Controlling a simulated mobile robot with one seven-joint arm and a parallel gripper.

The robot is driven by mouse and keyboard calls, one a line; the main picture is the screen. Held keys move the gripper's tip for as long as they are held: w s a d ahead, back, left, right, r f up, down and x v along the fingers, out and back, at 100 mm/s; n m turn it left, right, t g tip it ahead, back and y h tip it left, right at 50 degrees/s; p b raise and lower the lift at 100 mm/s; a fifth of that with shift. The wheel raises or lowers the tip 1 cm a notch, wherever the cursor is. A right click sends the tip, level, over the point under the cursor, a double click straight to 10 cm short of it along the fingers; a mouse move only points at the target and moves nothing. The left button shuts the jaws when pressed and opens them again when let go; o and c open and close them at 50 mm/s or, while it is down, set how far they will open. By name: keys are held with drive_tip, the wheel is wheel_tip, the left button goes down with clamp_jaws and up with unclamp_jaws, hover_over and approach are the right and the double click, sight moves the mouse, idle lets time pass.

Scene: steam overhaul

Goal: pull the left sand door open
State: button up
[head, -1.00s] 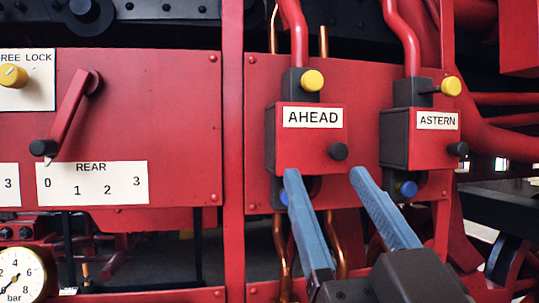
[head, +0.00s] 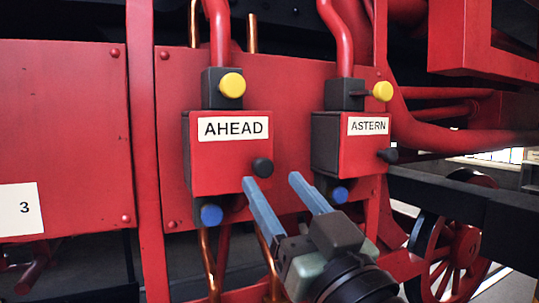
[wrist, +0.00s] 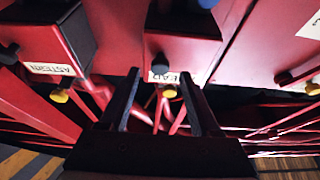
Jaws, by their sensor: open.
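The left sand door is the red front of the box labelled AHEAD (head: 225,170), with a black knob (head: 262,167) at its lower right. The door looks shut. My gripper (head: 270,178) is open, its two blue fingers pointing up at the knob from below in the head view. In the wrist view, where things appear upside down, the black knob (wrist: 160,68) shows between the fingertips (wrist: 160,74). I cannot tell whether the tips reach past it. The right door, labelled ASTERN (head: 362,150), looks shut and has its own black knob (head: 387,156).
Above the boxes are yellow knobs (head: 232,85) (head: 382,91); below are blue knobs (head: 211,214) (head: 340,195). Copper pipes (head: 208,262) run below the AHEAD box. A red upright bar (head: 147,150) stands to its left. A red spoked wheel (head: 455,250) is at right.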

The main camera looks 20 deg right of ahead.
sight(238, 155)
drive_tip(key=shift+p+x, duration=0.5)
drive_tip(key=shift+x, duration=0.9)
drive_tip(key=shift+c, duration=0.3)
clamp_jaws()
